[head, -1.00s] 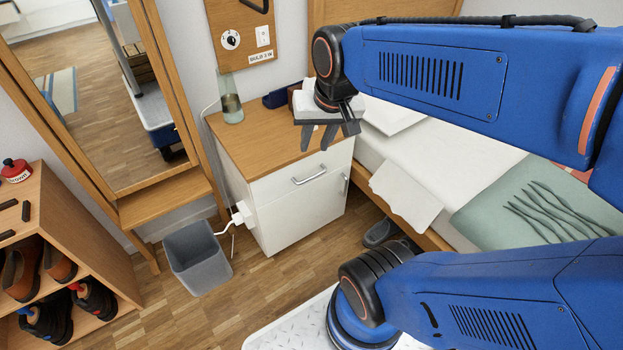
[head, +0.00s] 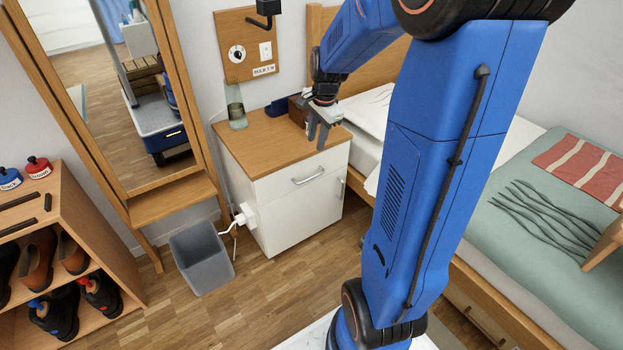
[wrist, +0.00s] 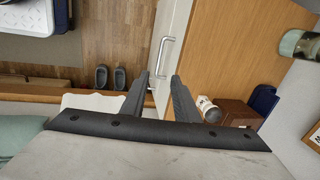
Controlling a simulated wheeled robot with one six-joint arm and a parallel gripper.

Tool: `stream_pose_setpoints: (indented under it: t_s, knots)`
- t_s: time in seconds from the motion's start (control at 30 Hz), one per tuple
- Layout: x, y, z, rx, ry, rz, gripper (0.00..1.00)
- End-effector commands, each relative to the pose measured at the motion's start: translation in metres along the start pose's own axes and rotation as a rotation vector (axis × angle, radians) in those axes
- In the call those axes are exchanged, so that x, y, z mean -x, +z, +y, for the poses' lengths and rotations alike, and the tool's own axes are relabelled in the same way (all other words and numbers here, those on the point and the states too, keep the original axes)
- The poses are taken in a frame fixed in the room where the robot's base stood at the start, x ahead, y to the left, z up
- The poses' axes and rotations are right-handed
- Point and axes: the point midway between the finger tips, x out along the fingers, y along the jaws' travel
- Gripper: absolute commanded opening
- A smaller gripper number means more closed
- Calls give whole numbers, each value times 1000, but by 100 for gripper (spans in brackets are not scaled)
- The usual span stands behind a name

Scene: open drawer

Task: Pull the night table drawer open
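The night table (head: 285,140) is white with a wooden top and stands against the wall beside the bed. Its upper drawer front (head: 287,183) looks flush and closed, with a silver bar handle (head: 308,176). My gripper (head: 319,138) is above the table's front right edge, pointing down, above and slightly right of the handle in the head view. In the wrist view the two dark fingers (wrist: 160,76) are apart with nothing between them. The handle (wrist: 165,57) shows just beyond the fingertips there, not touched.
A green glass vase (head: 236,112), a blue item (head: 281,107) and a brown box (wrist: 230,112) stand on the table top. A grey bin (head: 201,258) is at its left. The bed (head: 520,190) is right. Wooden floor (head: 285,290) in front is open.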

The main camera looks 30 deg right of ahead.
Motion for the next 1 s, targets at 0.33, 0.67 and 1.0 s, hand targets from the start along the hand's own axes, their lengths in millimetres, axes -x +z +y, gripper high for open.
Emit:
stream_pose_setpoints:
  t_s: [0.33, 0.67, 1.0]
  knots:
    - [-26, -8, -4, -46, 8, -3, 28]
    - [-82, -7, -3, -43, 9, -3, 28]
    - [-137, -7, -2, -43, 9, -3, 28]
